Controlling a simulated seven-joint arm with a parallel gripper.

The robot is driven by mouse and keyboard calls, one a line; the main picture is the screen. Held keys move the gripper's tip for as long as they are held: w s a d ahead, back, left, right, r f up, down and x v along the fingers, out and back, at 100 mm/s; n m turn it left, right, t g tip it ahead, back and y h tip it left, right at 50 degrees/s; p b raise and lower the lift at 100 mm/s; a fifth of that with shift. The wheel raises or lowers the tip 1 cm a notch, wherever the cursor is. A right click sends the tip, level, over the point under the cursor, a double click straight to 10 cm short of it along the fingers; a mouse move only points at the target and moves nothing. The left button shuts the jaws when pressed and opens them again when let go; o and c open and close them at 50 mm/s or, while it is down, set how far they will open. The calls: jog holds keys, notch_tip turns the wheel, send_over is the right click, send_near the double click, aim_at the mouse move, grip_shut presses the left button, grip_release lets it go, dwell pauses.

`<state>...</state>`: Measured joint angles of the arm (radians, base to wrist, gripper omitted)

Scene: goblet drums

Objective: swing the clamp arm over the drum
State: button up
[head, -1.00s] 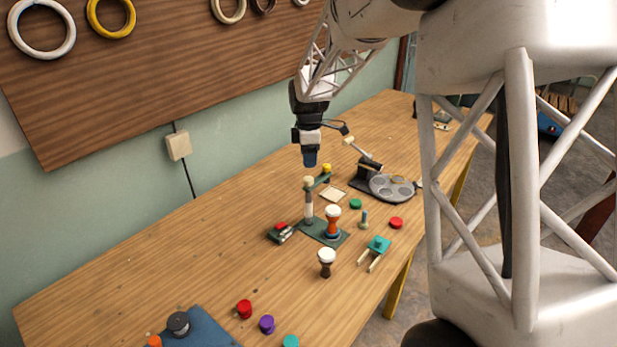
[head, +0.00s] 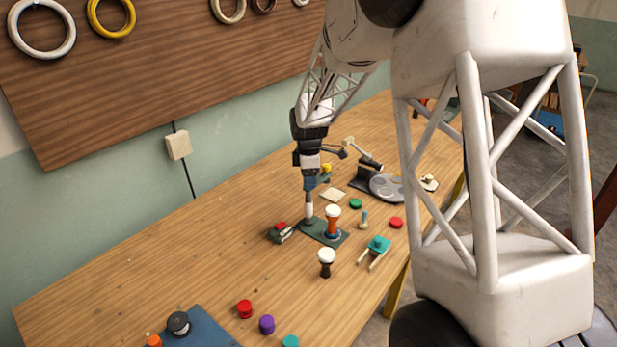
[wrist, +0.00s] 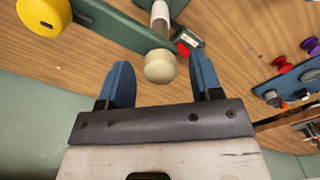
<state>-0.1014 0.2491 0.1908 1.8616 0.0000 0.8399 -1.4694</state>
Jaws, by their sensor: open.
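The clamp stand has an upright post (head: 308,211) on a green base plate (head: 311,232). Its green arm (wrist: 110,25) reaches from the post to a yellow knob (wrist: 42,16), which also shows in the head view (head: 326,168), pointing toward the back, away from the drum. A cream knob (wrist: 160,66) tops the post. The goblet drum (head: 332,227), orange and blue with a white head, stands upright on the plate, beside the post. My gripper (head: 309,186) is open above the post. In the wrist view the cream knob appears between its blue fingers; contact cannot be told.
A brown goblet drum (head: 326,265), a teal-topped tool (head: 377,246), a red-topped device (head: 281,232) and a peg (head: 363,219) surround the plate. A round grey tray (head: 386,187) stands behind at right. Loose discs lie about. The table's middle left is clear.

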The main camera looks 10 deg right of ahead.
grip_shut()
dwell(0.3)
jog(key=shift+m, duration=0.4)
jog(key=m, duration=0.7)
jog(key=shift+m, duration=0.4)
jog(key=m, duration=0.4)
jog(key=shift+m, duration=0.3)
jog(key=m, duration=0.4)
jog(key=shift+m, duration=0.4)
